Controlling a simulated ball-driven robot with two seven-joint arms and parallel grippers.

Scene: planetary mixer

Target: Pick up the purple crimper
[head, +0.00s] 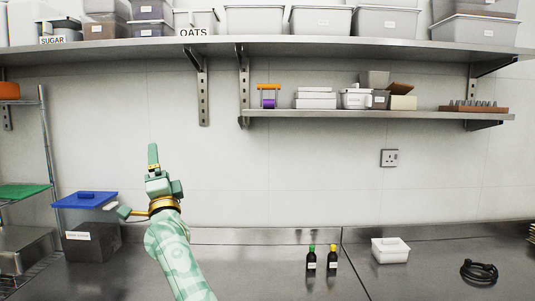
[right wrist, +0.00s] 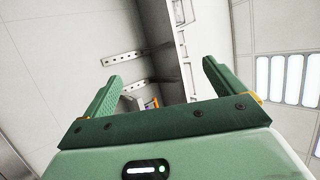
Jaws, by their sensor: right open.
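The purple crimper (head: 268,103) stands on the lower wall shelf near its left end. It has a purple lower part and an orange bar on top. In the right wrist view, a small patch of purple and orange (right wrist: 151,103) shows between the fingers, partly hidden by the gripper body; it looks like the crimper. My right gripper (head: 153,158) is raised in front of the wall, left of and lower than the crimper, apart from it. Its two fingers (right wrist: 158,85) are spread wide with nothing between them. My left gripper is not in view.
The lower shelf (head: 380,115) also holds white boxes (head: 316,98), small tubs and a brown rack (head: 473,108). A metal bracket (head: 244,85) stands just left of the crimper. The upper shelf (head: 330,50) overhangs it. Two bottles (head: 311,260) stand on the counter.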

